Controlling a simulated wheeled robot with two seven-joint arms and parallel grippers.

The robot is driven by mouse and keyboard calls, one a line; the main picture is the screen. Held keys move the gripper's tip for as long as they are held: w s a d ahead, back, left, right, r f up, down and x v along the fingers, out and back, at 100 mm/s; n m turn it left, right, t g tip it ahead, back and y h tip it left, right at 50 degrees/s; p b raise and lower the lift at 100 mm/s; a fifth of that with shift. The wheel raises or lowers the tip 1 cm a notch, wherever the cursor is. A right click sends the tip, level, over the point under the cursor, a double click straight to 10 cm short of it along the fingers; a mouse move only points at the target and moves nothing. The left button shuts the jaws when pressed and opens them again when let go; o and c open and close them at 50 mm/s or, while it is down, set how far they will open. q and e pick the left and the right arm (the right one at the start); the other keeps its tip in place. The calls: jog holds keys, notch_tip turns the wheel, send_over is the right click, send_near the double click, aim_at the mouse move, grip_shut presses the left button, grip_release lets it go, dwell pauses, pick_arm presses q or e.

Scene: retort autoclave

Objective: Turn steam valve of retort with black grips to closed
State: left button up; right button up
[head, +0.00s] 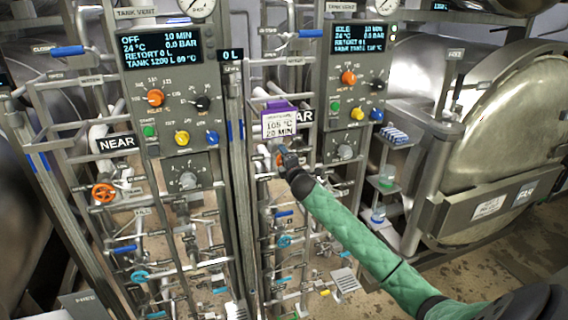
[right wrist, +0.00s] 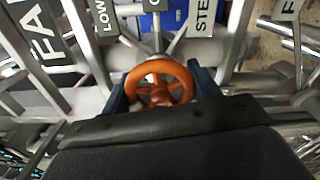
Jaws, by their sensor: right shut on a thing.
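My right gripper (head: 284,159) reaches the far panel's pipework in the middle of the head view, its green-sleeved arm coming from the lower right. In the right wrist view an orange handwheel (right wrist: 157,66) sits between its two dark blue fingers, which are shut on the rim from both sides. A label starting "STE" (right wrist: 205,16) is beside the wheel; the rest is cut off. In the head view the gripper mostly hides this wheel. The wheel's open or closed state cannot be read. Black grips cannot be made out. My left gripper is not in view.
A purple-topped tag (head: 279,121) partly covers the far sign. A round retort door (head: 505,120) stands at right. Pipes and blue-handled valves crowd the gripper.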

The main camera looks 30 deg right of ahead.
jog(key=shift+f+m+b, duration=0.15)
jog(key=shift+m+b, duration=0.85)
jog(key=shift+m, duration=4.75)
jog(key=shift+f+m+b, duration=0.1)
jog(key=shift+m+b, duration=0.9)
jog(key=shift+m, duration=4.75)
jog(key=o, duration=1)
jog(key=shift+c, duration=0.2)
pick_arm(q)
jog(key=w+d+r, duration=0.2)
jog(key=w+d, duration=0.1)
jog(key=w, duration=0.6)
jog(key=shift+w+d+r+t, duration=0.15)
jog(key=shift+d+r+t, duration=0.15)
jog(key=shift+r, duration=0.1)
pick_arm(e)
jog(key=shift+r, duration=0.1)
